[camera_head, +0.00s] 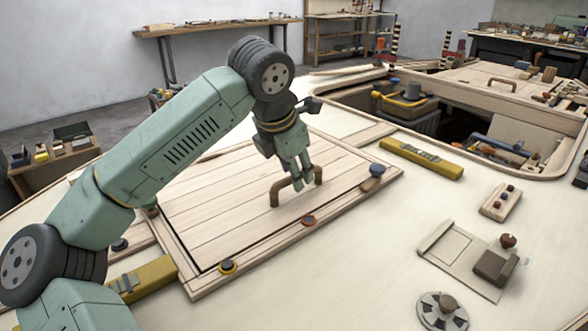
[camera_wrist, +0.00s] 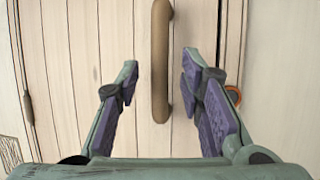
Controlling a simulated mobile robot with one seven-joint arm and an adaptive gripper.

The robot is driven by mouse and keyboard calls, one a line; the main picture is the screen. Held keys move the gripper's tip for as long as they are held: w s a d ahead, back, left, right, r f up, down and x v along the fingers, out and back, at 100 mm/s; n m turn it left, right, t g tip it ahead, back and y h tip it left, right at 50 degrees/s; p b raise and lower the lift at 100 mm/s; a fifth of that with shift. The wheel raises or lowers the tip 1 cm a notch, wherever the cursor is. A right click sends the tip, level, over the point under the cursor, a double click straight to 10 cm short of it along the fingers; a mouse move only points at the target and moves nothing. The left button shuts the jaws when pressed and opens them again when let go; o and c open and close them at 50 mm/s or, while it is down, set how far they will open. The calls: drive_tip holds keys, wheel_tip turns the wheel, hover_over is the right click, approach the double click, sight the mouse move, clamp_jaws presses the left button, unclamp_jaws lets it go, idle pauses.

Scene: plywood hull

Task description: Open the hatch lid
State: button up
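The hatch lid (camera_head: 215,222) is a panel of pale wooden planks, lying shut and flat in a raised wooden frame on the hull. Its brown curved handle (camera_head: 275,193) stands up near the right part of the lid. My gripper (camera_head: 304,181) is just above the lid at the handle. In the wrist view, my gripper (camera_wrist: 160,85) is open, with purple-padded fingers on either side of the handle (camera_wrist: 160,60). Gaps show between the handle and both fingers. The planks of the lid (camera_wrist: 85,45) fill the background there.
A yellow bar (camera_head: 421,158) lies right of the lid. An open compartment (camera_head: 455,122) with tools is at the back right. Small fittings (camera_head: 499,203) stand on the hull at right.

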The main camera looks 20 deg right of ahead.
drive_tip(key=shift+d+f, duration=0.1)
drive_tip(key=shift+f, duration=0.1)
drive_tip(key=shift+c, duration=0.6)
clamp_jaws()
